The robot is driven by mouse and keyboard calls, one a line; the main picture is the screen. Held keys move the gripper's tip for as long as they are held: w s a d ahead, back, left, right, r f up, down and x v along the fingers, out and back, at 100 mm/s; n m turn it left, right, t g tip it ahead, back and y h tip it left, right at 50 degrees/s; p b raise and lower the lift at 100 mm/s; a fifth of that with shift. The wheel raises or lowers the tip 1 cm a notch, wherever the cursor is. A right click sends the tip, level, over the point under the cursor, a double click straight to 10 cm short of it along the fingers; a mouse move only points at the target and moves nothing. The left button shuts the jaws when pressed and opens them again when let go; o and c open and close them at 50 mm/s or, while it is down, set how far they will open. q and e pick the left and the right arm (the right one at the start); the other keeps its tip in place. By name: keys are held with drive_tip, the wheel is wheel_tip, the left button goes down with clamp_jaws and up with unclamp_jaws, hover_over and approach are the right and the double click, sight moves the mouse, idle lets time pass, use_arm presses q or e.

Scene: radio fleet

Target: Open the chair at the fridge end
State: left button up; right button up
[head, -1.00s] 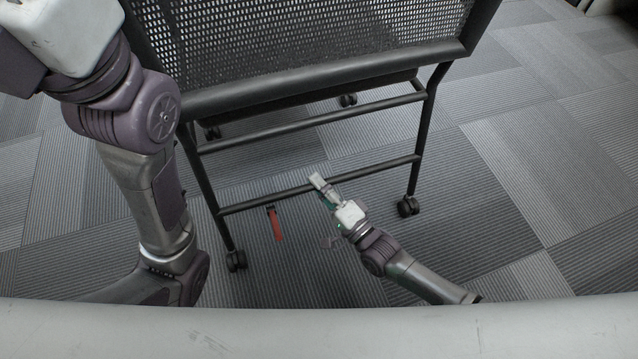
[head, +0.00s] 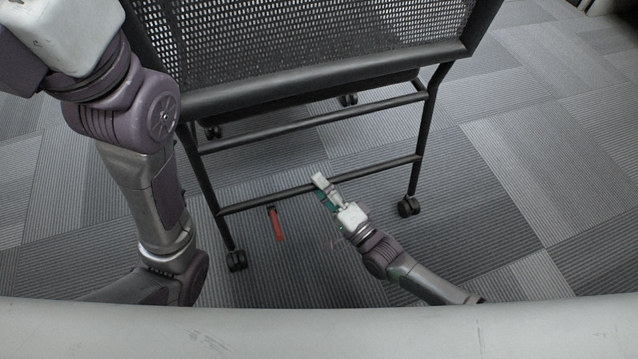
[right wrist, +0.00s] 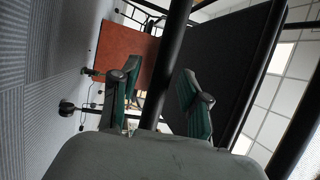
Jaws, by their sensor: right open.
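A black chair (head: 318,79) with a mesh back stands on castors in the head view, its frame looking narrow front to back. Its lowest cross bar (head: 352,175) runs between two upright legs. A red tab (head: 276,224) hangs from that bar. My right gripper (head: 323,189) is at the bar, right of the tab. In the right wrist view, my right gripper's green-padded fingers (right wrist: 158,100) are open, one on each side of a black bar (right wrist: 168,65), with gaps visible. My left arm crosses the left of the head view; its gripper is out of frame.
Grey carpet (head: 545,180) lies clear to the right of the chair. A castor (head: 408,206) stands near my right arm. An orange-red panel (right wrist: 124,54) shows behind the fingers in the right wrist view; I cannot tell what it is.

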drive_tip(key=v, duration=1.1)
drive_tip(key=shift+s, duration=0.2)
drive_tip(key=shift+f, duration=0.1)
